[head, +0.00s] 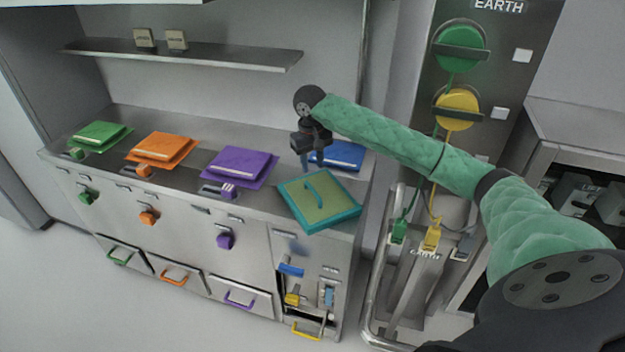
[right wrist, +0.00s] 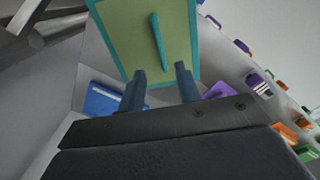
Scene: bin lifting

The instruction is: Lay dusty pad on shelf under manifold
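The pad with an olive face, teal rim and teal bar handle (head: 335,213) is at the front right corner of the steel counter, overlapping its front edge in the head view. I cannot tell whether it rests on the counter. My right gripper (head: 311,165) is just behind and above it. In the right wrist view, the right gripper (right wrist: 160,86) has its fingers apart with nothing between them, and the pad (right wrist: 175,50) lies beyond the tips. An open bay with blue and yellow fittings (head: 291,270) is below the counter's right end; any shelf inside is unclear. My left gripper is not seen.
Green (head: 101,134), orange (head: 163,146), purple (head: 240,164) and blue (head: 340,154) pads lie on the counter. A wall shelf (head: 185,55) holds two small signs. A panel with green and yellow plugs (head: 459,48) and a tubular metal frame (head: 368,310) stand right of the counter.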

